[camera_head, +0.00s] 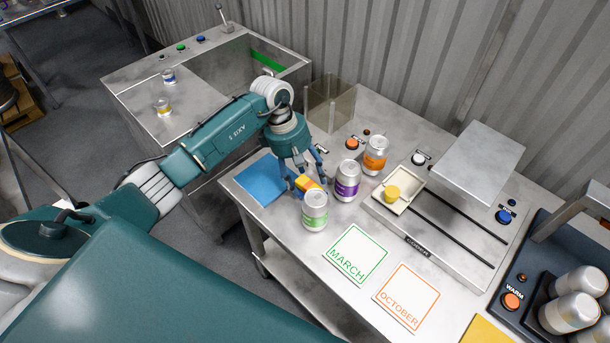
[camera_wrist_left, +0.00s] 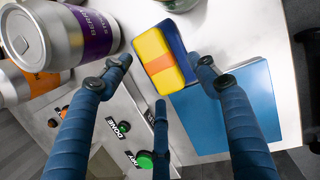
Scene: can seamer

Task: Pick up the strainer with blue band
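In the head view, a small pale cylinder with a blue band (camera_head: 168,76) stands on the steel sink unit at the upper left. A similar one with a yellow band (camera_head: 163,106) stands nearer. They are too small to tell whether they are strainers. My left gripper (camera_head: 303,172) is over the table on the right, well away from both. In the left wrist view, its fingers (camera_wrist_left: 158,75) are spread and empty near a yellow block with an orange band (camera_wrist_left: 158,60) and a dark blue side. No strainer shows in the left wrist view. My right gripper is out of view.
Green (camera_head: 314,211), purple (camera_head: 347,181) and orange (camera_head: 375,155) cans stand close to my left gripper. A blue mat (camera_head: 262,180) lies beside it. Front cards read MARCH (camera_head: 355,254) and OCTOBER (camera_head: 407,297). A machine (camera_head: 450,215) with a raised plate stands right. The sink basin (camera_head: 245,75) has raised walls.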

